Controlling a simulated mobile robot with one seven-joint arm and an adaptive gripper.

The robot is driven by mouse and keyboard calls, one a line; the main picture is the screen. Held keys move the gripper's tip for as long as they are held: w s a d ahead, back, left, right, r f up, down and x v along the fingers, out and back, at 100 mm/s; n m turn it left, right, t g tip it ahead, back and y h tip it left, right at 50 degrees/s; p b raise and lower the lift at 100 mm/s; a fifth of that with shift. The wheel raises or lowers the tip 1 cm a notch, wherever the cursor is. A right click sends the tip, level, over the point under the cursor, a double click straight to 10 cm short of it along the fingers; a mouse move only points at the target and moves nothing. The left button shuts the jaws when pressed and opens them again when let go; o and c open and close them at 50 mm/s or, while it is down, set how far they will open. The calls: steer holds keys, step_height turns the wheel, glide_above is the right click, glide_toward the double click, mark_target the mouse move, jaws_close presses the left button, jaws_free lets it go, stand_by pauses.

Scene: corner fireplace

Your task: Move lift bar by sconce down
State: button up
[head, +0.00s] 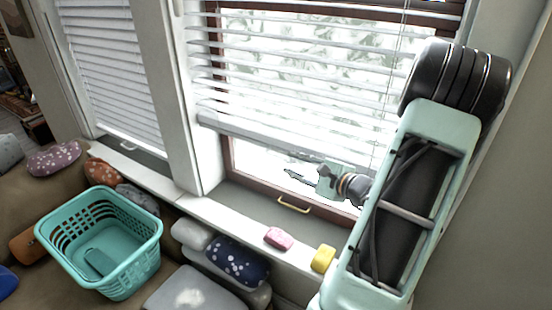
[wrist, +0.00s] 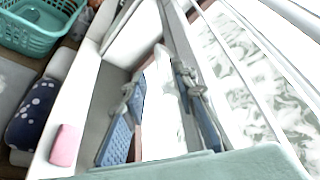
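The nearer blind's pale bottom rail (head: 255,135) looks like the lift bar. It hangs slightly tilted, partway up the window, with bare glass below it. A small brass handle (head: 293,203) sits on the dark lower window frame. My gripper (head: 288,165) is open in front of the glass, just below the rail. In the wrist view, my gripper (wrist: 163,118) has its two blue-padded fingers well apart, with nothing seen between them. The right finger overlaps a long pale rail (wrist: 178,42); I cannot tell whether they touch. No sconce shows.
A pink block (head: 279,238) and a yellow block (head: 323,259) lie on the white sill (head: 240,226). A teal basket (head: 142,262) stands on the sofa, beside several cushions. The other blind (head: 115,75) hangs lower at left. Thin cords hang near my arm.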

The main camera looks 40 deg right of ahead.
mark_target(283, 160)
steer(key=p+x, duration=0.1)
steer(key=x, duration=0.6)
steer(key=shift+a, duration=0.1)
jaws_close()
